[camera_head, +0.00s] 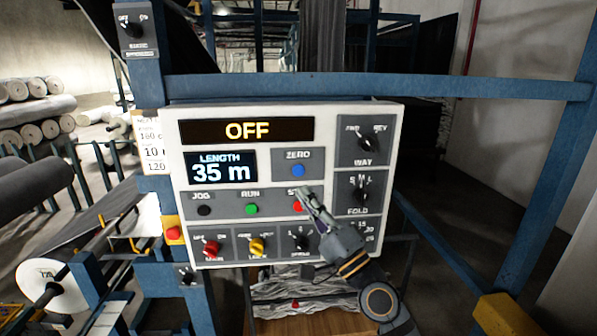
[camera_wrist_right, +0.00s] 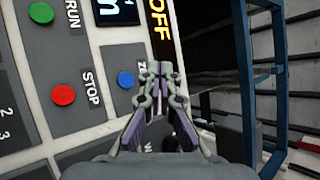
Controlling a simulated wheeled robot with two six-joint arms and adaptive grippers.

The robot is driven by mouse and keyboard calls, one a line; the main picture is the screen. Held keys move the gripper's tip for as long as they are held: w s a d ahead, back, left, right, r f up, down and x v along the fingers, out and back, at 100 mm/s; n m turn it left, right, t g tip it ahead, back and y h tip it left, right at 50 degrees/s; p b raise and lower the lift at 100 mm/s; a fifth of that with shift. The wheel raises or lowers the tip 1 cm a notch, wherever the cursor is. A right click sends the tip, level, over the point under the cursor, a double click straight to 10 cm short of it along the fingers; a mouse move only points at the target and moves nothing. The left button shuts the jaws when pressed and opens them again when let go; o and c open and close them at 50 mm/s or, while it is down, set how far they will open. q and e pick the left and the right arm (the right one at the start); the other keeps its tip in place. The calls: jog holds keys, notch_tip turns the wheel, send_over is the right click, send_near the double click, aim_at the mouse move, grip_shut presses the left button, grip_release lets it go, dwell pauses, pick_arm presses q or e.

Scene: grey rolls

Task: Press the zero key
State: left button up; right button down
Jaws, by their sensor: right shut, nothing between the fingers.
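The zero key is a blue round button (camera_head: 298,170) under the ZERO label, right of the length display (camera_head: 221,170), which reads 35 m. My right gripper (camera_head: 305,197) comes up from the lower right. Its fingers are shut and empty. In the head view its tips lie below the blue button, over the STOP label and beside the red button (camera_head: 298,206). In the right wrist view the shut fingertips (camera_wrist_right: 163,70) appear right of the blue button (camera_wrist_right: 125,79). They look apart from it; the exact gap to the panel is unclear. My left gripper is not in view.
The white control panel (camera_head: 290,108) also carries an OFF display (camera_head: 246,130), a black JOG button (camera_head: 204,210), a green RUN button (camera_head: 251,209) and several knobs. A blue frame bar (camera_head: 380,88) crosses above it. Grey rolls (camera_head: 40,110) lie at left.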

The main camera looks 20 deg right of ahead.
jog(key=shift+w, duration=0.1)
jog(key=b, duration=0.3)
send_near(298, 170)
jog(key=w+a+r, duration=0.2)
jog(key=a+r, duration=0.2)
jog(key=shift+w+d+r, duration=0.15)
jog(key=shift+w+d, duration=0.05)
jog(key=shift+w, duration=0.25)
jog(key=shift+w+d+r, duration=0.15)
jog(key=shift+w, duration=0.25)
jog(key=shift+w+b, duration=0.1)
jog(key=shift+b, duration=0.25)
jog(key=shift+w+d, duration=0.1)
jog(key=shift+w, duration=0.2)
jog(key=shift+w+d+b, duration=0.1)
jog(key=shift+w+b, duration=0.3)
jog(key=shift+b, duration=0.05)
dwell(0.6)
jog(key=shift+s, duration=0.1)
jog(key=shift+s+p, duration=0.35)
jog(key=shift+s, duration=0.4)
